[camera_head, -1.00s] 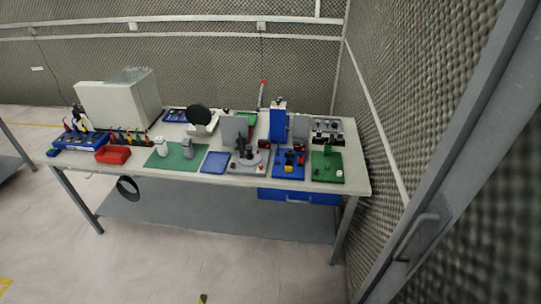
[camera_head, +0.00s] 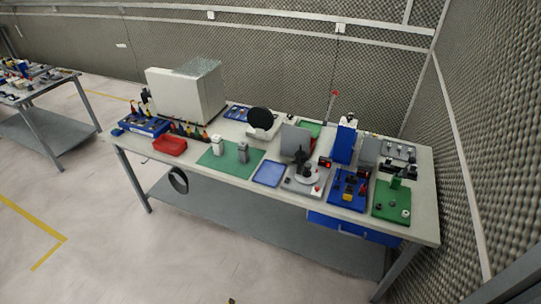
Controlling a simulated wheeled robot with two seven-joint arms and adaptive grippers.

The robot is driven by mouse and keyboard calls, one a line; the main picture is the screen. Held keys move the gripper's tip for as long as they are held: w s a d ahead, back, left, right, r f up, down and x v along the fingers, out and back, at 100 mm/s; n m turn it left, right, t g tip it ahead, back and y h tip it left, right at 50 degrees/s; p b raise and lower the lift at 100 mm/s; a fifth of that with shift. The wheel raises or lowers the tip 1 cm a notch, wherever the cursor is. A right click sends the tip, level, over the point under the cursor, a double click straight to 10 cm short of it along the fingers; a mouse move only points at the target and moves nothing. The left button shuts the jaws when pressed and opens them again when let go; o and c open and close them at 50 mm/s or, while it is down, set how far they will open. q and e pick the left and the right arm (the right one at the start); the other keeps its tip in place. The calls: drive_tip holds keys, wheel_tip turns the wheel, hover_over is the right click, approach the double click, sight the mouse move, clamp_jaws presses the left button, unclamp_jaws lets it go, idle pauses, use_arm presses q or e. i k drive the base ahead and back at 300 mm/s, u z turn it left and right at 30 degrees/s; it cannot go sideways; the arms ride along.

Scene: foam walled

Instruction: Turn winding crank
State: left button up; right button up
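No winding crank can be picked out for certain at this distance. Several small fixtures stand at the right part of the workbench (camera_head: 270,222). One is a grey base with a dark upright part (camera_head: 308,173) and a grey panel behind it. Beside it is a blue base (camera_head: 347,199) with yellow and dark parts and a tall blue block (camera_head: 343,145) behind. At the right end is a green plate (camera_head: 388,211) with a green post and small knobs. Neither of my grippers can be made out in the view.
A big pale box (camera_head: 185,95), red bin (camera_head: 170,146), green mat (camera_head: 225,168) and blue tray (camera_head: 269,174) are on the bench. A foam wall (camera_head: 485,110) stands close to the bench's right end. Another table (camera_head: 40,110) stands far left.

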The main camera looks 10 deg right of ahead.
sight(309, 175)
drive_tip(key=u, duration=0.25)
drive_tip(key=i, duration=0.75)
drive_tip(key=z, duration=0.55)
drive_tip(key=i, duration=0.6)
drive_tip(key=z, duration=0.7)
